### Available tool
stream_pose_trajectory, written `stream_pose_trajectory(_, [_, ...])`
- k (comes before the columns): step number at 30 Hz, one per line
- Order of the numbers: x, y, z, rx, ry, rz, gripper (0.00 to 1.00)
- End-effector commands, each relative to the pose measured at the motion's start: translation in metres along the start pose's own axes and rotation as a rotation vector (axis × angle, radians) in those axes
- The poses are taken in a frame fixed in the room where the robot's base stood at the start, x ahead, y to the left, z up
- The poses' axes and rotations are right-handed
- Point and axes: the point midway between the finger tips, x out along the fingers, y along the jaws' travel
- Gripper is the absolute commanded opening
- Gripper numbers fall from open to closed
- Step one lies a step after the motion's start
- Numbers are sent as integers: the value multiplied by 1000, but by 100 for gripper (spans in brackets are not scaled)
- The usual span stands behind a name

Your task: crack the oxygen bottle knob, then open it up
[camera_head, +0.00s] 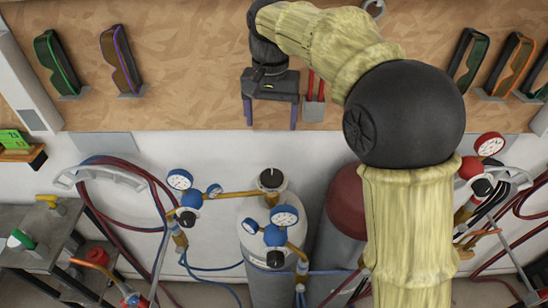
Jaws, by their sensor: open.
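The oxygen bottle, a grey cylinder with a pale shoulder (250,211), stands low in the middle of the head view. A round dark knob (271,178) with a small white mark sits on its top, in a pale collar. A blue regulator with gauges (275,236) is in front of the bottle, joined to brass fittings. My gripper (272,117) is open and empty, its two purple fingers pointing down. It appears above the knob in the picture, apart from it, against the wooden board. How far it is from the knob in depth I cannot tell.
A maroon bottle (346,203) stands right of the oxygen bottle, partly hidden by my arm. Another blue regulator (189,198) and hoses (110,215) are on the left; a red regulator (470,167) is on the right. Goggles (122,61) hang on the board (190,60). A grey cart (45,250) stands lower left.

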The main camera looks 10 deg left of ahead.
Motion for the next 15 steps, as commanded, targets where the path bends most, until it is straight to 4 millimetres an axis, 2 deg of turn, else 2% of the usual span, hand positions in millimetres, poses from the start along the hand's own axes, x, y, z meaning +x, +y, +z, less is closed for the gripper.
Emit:
stream_pose_trajectory(10, [1,2,-1,5,-1,0,77])
stream_pose_trajectory(15, [12,1,0,2,-3,2,77])
